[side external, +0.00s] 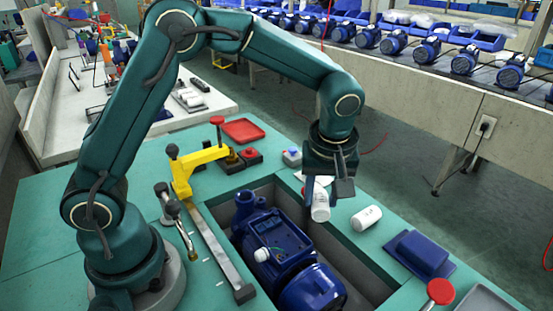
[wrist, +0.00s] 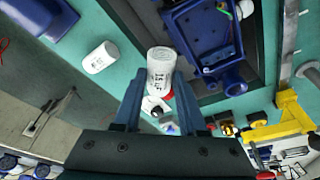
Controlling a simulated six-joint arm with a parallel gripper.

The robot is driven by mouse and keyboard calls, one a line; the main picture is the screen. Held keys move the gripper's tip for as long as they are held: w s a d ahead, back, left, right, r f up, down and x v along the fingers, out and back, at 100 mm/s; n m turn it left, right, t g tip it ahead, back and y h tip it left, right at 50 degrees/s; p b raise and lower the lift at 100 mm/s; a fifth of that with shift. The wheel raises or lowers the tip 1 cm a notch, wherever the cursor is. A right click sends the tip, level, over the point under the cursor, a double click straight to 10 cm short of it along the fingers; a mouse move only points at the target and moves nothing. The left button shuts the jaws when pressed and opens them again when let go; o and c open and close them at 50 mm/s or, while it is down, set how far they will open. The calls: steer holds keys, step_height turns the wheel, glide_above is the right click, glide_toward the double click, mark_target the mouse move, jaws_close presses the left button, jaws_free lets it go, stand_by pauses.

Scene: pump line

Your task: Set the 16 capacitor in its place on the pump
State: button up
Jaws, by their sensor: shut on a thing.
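My gripper (side external: 330,186) is shut on a white cylindrical capacitor (side external: 320,207), held nearly upright above the edge of the pump's recess. In the wrist view the capacitor (wrist: 160,70) sits between the two fingers (wrist: 158,90); its dark print is too small to read surely. The blue pump (side external: 275,245) lies in the recess, with an open box on top, to the left of and below the held capacitor. The box also shows in the wrist view (wrist: 186,45). A second white capacitor (side external: 366,218) lies on the green bench right of my gripper.
A blue cover (side external: 418,253) lies on the bench at the right, near a red-knobbed clamp (side external: 440,292). A yellow clamp (side external: 200,163) stands left of the recess. A red tray (side external: 243,130) and small parts lie behind it. The recess has raised edges.

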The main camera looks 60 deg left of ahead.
steer(key=s+n, duration=0.2)
steer(key=n, duration=0.1)
steer(key=s+n+g, duration=0.1)
steer(key=s+n, duration=0.2)
steer(key=shift+s+d+r+y, duration=0.1)
steer(key=shift+s+r+y, duration=0.1)
steer(key=shift+y, duration=0.1)
steer(key=shift+s+f+n+g, duration=0.1)
steer(key=shift+s+n+g, duration=0.2)
steer(key=shift+s+n, duration=0.4)
steer(key=shift+w+f, duration=0.1)
steer(key=shift+f, duration=2.3)
steer(key=shift+f, duration=0.3)
stand_by(0.5)
stand_by(0.4)
steer(key=o, duration=1.2)
steer(key=shift+w, duration=0.1)
